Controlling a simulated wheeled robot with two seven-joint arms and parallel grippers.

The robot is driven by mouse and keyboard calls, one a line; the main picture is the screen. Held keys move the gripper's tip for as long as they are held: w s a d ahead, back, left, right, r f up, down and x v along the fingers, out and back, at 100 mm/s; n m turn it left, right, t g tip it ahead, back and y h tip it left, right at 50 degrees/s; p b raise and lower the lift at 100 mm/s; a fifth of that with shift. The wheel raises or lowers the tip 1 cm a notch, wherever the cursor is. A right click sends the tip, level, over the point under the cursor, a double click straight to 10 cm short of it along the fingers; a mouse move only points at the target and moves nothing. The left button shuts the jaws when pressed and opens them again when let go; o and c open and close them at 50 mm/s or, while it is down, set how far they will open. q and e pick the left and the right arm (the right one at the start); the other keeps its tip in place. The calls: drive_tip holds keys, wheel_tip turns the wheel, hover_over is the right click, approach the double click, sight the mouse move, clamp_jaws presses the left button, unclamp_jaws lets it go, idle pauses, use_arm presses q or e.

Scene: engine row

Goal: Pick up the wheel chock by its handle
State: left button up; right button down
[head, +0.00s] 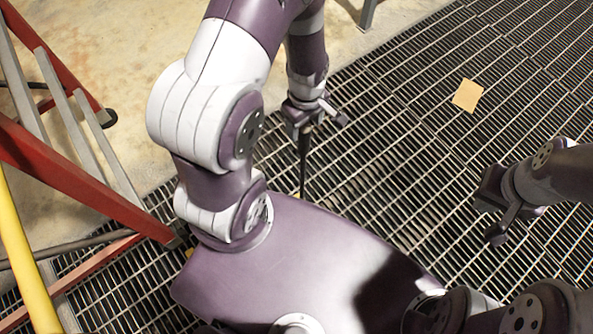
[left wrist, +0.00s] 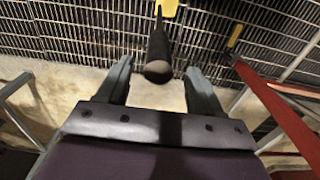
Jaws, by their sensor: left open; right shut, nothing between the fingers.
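The wheel chock's black handle (head: 303,165) stands upright below my left gripper (head: 304,128) in the head view. My purple base hides nearly all of the yellow chock body there. In the left wrist view the handle (left wrist: 158,52) ends in a rounded knob between the two spread fingers of the left gripper (left wrist: 158,75), with gaps on both sides. A bit of the yellow chock body (left wrist: 166,6) shows at the top edge. The left gripper is open and holds nothing. My right gripper (head: 497,232) is shut and empty, over the grating at the right.
A red and grey ladder-like frame (head: 75,180) and a yellow pole (head: 22,255) stand close at the left. The red rail (left wrist: 275,100) also shows in the left wrist view. A tan square (head: 467,95) lies on the otherwise clear metal grating (head: 420,130).

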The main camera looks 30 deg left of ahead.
use_arm(q)
wheel_tip(320, 180, down, 2)
drive_tip(key=shift+w+a+f, duration=0.1)
drive_tip(key=shift+w+f, duration=0.05)
clamp_jaws()
idle(1.2)
drive_tip(key=shift+r, duration=0.2)
